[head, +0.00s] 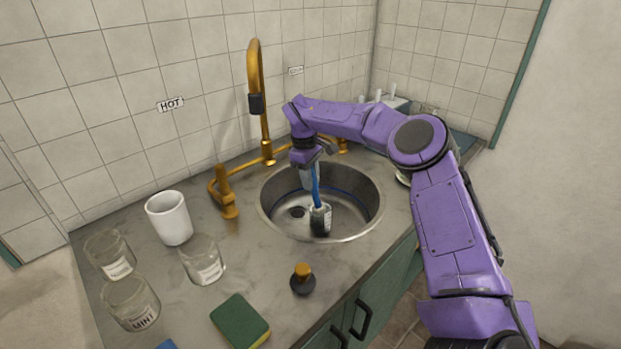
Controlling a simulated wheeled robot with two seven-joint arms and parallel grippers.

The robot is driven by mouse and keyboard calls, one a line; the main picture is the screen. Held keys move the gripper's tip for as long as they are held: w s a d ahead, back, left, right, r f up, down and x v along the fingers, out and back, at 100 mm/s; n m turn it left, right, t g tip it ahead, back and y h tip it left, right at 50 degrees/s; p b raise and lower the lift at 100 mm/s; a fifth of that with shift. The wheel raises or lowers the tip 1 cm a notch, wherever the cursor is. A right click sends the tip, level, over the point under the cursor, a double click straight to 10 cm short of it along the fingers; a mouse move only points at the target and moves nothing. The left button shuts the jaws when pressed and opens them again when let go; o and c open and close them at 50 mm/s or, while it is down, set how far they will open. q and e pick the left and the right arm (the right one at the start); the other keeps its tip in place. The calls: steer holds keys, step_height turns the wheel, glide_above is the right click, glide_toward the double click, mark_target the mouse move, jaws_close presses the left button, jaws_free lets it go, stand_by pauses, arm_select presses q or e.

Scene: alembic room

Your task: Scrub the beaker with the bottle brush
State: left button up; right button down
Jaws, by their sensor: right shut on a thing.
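My right gripper (306,170) reaches over the round metal sink (357,211) from the right, pointing down. It is shut on the blue handle of the bottle brush (316,190). The brush hangs nearly upright in the basin, and its lower end meets a small dark thing with a pale patch (320,220). I cannot tell whether this is only the bristle head or a small glass vessel around it. Clear glass vessels with labels stand on the counter at left, one (203,259) nearest the sink; I cannot tell which is the beaker. My left gripper is not in view.
A brass faucet (256,75) rises behind the sink, with a brass tap (226,195) to its left. A white cup (169,218), a jar labelled MINT (131,303), a dark stopper with a brass knob (302,281) and a green sponge (240,320) crowd the counter.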

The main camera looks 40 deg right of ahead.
stand_by(0.3)
steer(key=shift+f+b, duration=0.75)
steer(key=shift+b, duration=0.05)
stand_by(0.6)
